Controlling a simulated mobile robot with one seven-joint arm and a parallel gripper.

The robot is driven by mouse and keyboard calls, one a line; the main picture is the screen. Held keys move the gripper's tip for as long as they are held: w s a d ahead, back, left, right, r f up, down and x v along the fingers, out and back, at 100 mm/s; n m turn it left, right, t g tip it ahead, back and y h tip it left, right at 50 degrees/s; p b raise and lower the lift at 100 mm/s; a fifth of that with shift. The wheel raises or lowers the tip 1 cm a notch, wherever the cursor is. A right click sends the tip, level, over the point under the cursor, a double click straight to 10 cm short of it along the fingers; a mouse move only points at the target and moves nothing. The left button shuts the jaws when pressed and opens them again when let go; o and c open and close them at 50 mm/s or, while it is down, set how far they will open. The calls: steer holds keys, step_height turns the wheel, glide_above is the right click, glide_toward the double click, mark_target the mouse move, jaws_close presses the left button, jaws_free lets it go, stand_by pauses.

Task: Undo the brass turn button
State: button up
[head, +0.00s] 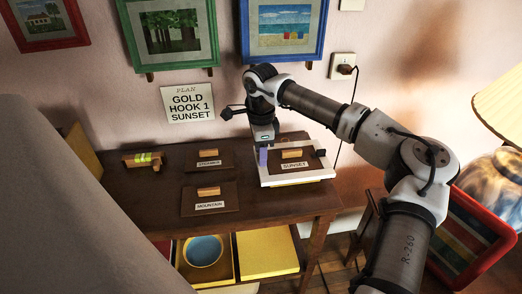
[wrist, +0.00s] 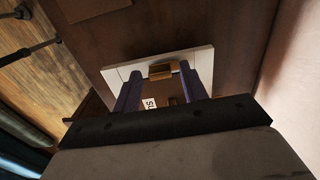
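A white picture frame (head: 268,179) lies on the dark cabinet top with a brown panel in it labelled SUNSET, bearing a light wooden block (head: 292,153). The frame also shows in the wrist view (wrist: 203,57). There, a small brass-coloured piece (wrist: 161,72) sits at the frame's far side; I cannot tell for certain that it is the turn button. My gripper (head: 264,156) points down at the frame's left side. In the wrist view its two purple fingers (wrist: 160,88) stand apart, with nothing visibly clamped. The gripper body hides much of the frame.
Two brown panels with wooden blocks, one labelled MOUNTAIN (head: 209,205), lie left of the frame. A wooden item with a yellow-green band (head: 144,160) lies further left. A plan card (head: 188,104) and pictures hang behind.

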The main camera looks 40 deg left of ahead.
steer(key=shift+r, duration=0.1)
step_height(320, 180, up, 14)
steer(key=shift+f, duration=0.2)
stand_by(0.4)
stand_by(0.4)
